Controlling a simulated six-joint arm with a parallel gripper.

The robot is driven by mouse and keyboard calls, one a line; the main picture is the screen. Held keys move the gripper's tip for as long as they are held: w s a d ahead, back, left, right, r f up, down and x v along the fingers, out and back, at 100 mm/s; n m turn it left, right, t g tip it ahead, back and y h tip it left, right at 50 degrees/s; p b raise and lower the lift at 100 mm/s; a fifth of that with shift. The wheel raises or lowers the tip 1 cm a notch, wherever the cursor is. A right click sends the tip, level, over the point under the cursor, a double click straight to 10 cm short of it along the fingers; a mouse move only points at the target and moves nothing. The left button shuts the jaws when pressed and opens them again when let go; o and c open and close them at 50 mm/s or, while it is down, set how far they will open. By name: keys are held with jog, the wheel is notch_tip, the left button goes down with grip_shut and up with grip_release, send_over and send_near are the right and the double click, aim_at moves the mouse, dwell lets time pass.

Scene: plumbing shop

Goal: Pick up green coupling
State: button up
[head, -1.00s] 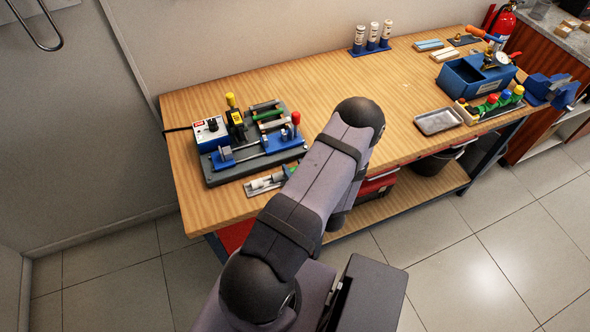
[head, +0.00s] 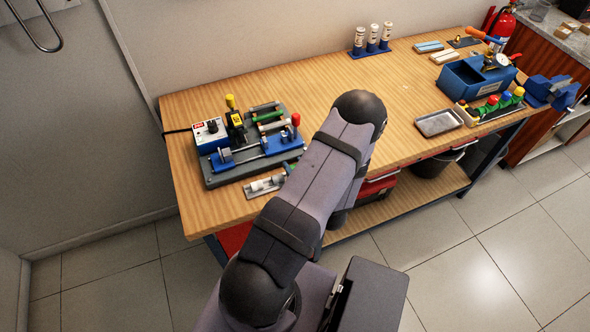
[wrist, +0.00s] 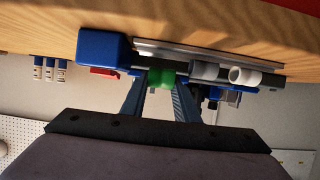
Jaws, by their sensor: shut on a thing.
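The green coupling (wrist: 161,77) is a short green cylinder in the wrist view. It sits between the two blue-grey fingertips of my gripper (wrist: 160,85), which is shut on it. Beside it to the right are a grey coupling (wrist: 205,71) and a white one (wrist: 245,76) with an open end, in front of a pale metal rail (wrist: 185,50).
A grey fixture board (head: 222,178) with blue clamps and a control box stands behind the tray. A blue block (wrist: 104,47) is left of the green coupling in the wrist view. An empty metal tray (head: 438,123) lies farther right. The bench middle is clear.

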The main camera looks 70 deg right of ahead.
jog(key=shift+r+b, duration=0.75)
jog(key=shift+r, duration=3.2)
